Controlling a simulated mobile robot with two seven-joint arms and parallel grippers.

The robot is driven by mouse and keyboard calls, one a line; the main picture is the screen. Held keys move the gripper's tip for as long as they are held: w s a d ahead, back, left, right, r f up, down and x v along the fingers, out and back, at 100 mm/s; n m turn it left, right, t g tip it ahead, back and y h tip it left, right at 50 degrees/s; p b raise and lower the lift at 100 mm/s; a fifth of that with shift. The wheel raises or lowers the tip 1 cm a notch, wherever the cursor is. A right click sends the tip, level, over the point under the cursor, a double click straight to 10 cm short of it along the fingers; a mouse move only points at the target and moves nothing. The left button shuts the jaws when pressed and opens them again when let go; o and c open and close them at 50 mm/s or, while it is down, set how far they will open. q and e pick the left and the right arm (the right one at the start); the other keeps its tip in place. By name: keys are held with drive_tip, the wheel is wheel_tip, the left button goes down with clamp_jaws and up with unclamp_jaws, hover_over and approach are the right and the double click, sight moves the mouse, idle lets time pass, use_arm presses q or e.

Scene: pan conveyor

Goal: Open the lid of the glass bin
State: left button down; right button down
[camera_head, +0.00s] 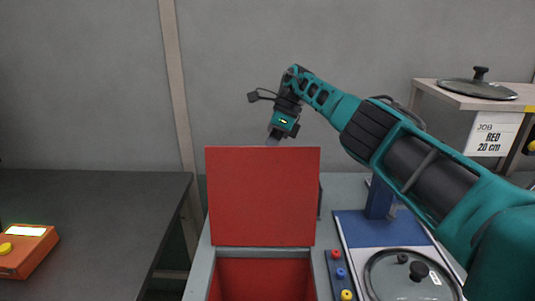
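A red panel (262,197), which looks like the bin's lid, stands upright in the middle of the view. Below its lower edge is the red inside of an open bin (262,278) with a grey rim (199,270); no label on it shows. My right gripper (272,141) is at the panel's top edge, right of its left corner, pointing down. Its fingertips are partly hidden behind the panel, so I cannot tell whether they touch it or are open. My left gripper is out of view.
A dark table (90,220) with an orange device (28,250) is at left. At right, a glass lid (408,275) lies on a blue-backed station beside a button strip (342,275).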

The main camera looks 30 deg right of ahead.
drive_tip(key=shift+s+f, duration=0.25)
drive_tip(key=shift+f, duration=0.35)
drive_tip(key=c, duration=1.3)
unclamp_jaws()
drive_tip(key=shift+w, duration=0.15)
drive_tip(key=shift+o, duration=0.7)
drive_tip(key=shift+r, duration=0.15)
drive_tip(key=shift+r, duration=0.15)
